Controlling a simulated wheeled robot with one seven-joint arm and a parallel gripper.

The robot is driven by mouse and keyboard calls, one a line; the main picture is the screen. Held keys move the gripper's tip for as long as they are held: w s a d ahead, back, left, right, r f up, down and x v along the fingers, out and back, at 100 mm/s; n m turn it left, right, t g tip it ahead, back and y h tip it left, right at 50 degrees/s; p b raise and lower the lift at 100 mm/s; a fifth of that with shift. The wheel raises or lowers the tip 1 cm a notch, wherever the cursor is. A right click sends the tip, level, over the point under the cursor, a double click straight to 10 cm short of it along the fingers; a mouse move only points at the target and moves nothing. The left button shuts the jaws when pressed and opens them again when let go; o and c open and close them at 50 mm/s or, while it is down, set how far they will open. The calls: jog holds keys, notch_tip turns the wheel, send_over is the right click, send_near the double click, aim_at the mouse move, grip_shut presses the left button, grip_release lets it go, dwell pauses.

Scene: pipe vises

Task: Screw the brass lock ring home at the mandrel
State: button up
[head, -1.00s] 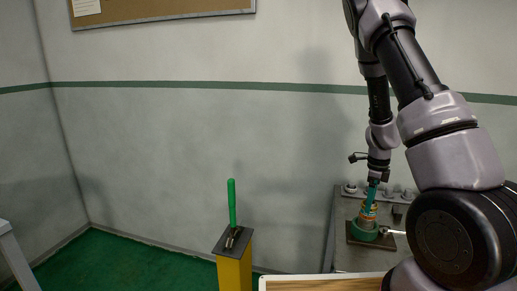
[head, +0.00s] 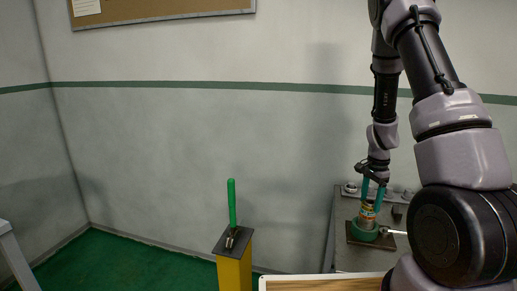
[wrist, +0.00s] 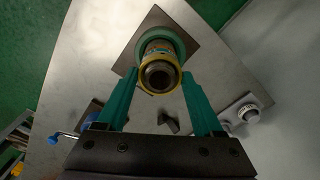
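The brass lock ring (wrist: 160,73) shows in the wrist view as a yellow band around a dark round opening, at the end of the mandrel. The mandrel (wrist: 157,46) stands up from a green collar (head: 362,231) on a dark square plate. In the head view the ring (head: 368,206) sits near the top of this upright stack. My gripper (wrist: 160,82) points down over it, with one teal finger on each side of the ring. The fingertips lie close against the ring's sides; I cannot tell whether they touch it. Part of the ring is hidden by the fingers in the head view.
The plate (wrist: 191,30) lies on a grey metal bench (wrist: 88,45). Several small fittings stand along the bench's back edge. A blue-tipped handle (wrist: 66,136) shows at the lower left of the wrist view. A yellow post (head: 234,272) with an upright green handle (head: 232,203) stands to the left.

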grip_shut()
jog(key=m, duration=0.3)
jog(key=shift+m, duration=0.4)
jog(key=m, duration=0.4)
jog(key=o, duration=1.4)
grip_release()
jog(key=shift+o, duration=0.2)
